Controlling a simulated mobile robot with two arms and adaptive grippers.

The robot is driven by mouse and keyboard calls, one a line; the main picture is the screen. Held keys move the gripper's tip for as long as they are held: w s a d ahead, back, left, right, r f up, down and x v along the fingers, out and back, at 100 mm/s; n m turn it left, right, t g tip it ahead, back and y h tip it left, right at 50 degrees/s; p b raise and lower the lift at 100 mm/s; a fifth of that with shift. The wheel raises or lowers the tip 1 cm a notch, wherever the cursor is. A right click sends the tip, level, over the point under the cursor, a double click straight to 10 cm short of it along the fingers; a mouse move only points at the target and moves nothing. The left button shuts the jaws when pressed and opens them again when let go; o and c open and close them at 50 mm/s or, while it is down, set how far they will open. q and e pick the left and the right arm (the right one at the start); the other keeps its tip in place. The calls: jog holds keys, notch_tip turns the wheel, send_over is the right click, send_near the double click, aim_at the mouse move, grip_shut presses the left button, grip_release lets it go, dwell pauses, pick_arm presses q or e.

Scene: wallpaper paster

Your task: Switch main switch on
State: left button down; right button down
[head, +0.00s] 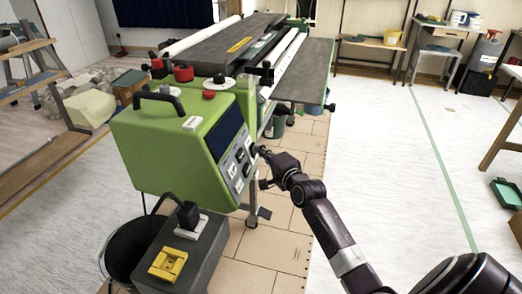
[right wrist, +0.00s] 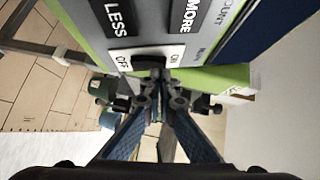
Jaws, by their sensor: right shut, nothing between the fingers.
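The green wallpaper paster machine (head: 160,140) stands left of centre in the head view, with a control panel (head: 237,165) on its right face. In the right wrist view the main switch plate (right wrist: 124,60) is white and marked OFF and ON, with a dark switch part at its middle, mostly hidden by my fingertips. My right gripper (right wrist: 158,80) is shut and empty, with its tips right at the switch; I cannot tell whether they touch it. In the head view the right gripper (head: 262,152) is beside the panel. My left gripper is not in view.
Above the switch are black MORE (right wrist: 188,14) and LESS (right wrist: 117,17) buttons. A grey box (head: 205,255) with a black plug and a yellow socket stands in front of the machine, beside a black bucket (head: 125,250). The floor at right is mostly clear.

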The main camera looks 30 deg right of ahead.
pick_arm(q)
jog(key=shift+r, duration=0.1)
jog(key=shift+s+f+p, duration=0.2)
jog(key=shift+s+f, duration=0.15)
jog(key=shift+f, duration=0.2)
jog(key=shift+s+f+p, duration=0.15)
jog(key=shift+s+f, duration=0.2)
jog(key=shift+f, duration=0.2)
pick_arm(e)
jog(key=s+a+r, duration=0.1)
jog(key=s, duration=1)
jog(key=shift+s+a+r, duration=0.2)
jog(key=shift+s+r, duration=0.05)
jog(key=shift+r, duration=0.05)
